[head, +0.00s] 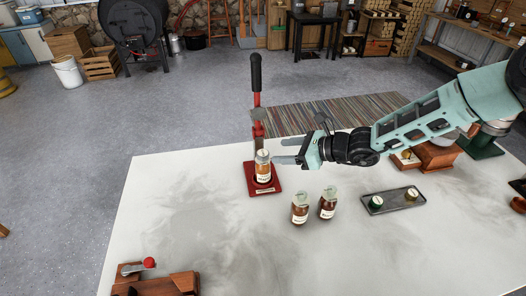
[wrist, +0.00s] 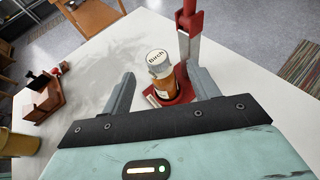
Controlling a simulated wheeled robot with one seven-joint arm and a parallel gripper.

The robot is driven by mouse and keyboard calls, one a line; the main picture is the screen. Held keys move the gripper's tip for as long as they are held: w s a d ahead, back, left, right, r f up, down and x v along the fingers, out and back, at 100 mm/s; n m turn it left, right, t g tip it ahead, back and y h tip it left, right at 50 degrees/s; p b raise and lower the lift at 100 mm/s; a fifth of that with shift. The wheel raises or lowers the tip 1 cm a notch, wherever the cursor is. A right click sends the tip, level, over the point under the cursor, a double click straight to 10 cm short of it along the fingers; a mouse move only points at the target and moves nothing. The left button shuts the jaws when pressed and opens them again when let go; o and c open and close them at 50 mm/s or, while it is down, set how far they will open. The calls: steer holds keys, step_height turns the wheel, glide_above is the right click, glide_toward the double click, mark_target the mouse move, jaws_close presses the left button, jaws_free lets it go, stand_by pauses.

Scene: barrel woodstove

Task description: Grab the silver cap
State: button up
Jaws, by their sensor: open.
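A silver cap (head: 262,156) sits on an amber bottle (head: 263,173) with a pale label. The bottle stands upright on the red base of a lever press (head: 257,100). In the wrist view the cap (wrist: 157,58) has a white top reading "Birch", and the bottle (wrist: 163,80) shows below it. My gripper (head: 275,151) is open and empty, reaching in from the right at about cap height. In the wrist view the cap appears between and just beyond the two fingers (wrist: 159,78). I cannot tell whether either finger touches it.
Two more amber bottles (head: 300,208) (head: 328,203) stand on the white table (head: 215,225) right of the press. A wooden block with a red-knobbed lever (head: 150,263) is at the front left.

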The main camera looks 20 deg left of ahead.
mark_target(264, 153)
steer(key=x, duration=0.1)
steer(key=p+x, duration=0.2)
steer(key=x, duration=0.1)
steer(key=shift+s+a, duration=0.15)
steer(key=shift+s, duration=0.15)
steer(key=shift+w+a+f, duration=0.1)
steer(key=shift+a+f, duration=0.2)
steer(key=shift+a, duration=0.2)
steer(key=c, duration=1.1)
steer(key=shift+o, duration=0.2)
